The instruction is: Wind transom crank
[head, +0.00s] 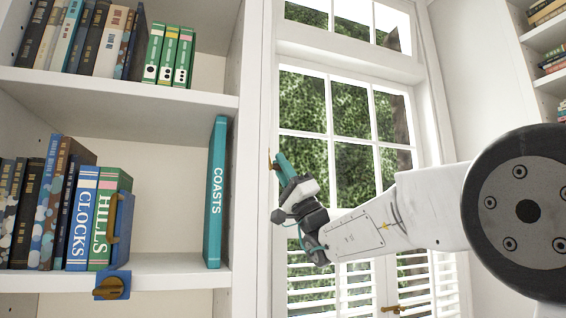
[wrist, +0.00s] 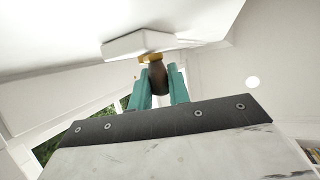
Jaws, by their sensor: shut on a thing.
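The crank shows in the wrist view as a brown knob (wrist: 158,79) with a brass piece (wrist: 150,57) behind it, by a white block (wrist: 138,45). My gripper (wrist: 158,86) has its two teal fingers on either side of the brown knob, shut on it. In the head view my gripper (head: 281,165) is at the white window frame's left post, and only a small brass bit (head: 270,161) of the crank shows beside the fingertips. The transom window (head: 345,20) is above the tall panes. I cannot tell whether it is open.
A white bookshelf (head: 130,97) stands close on the left, with a teal COASTS book (head: 216,190) near its right edge. Another brass handle (head: 393,309) is low on the window. More shelves stand at right.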

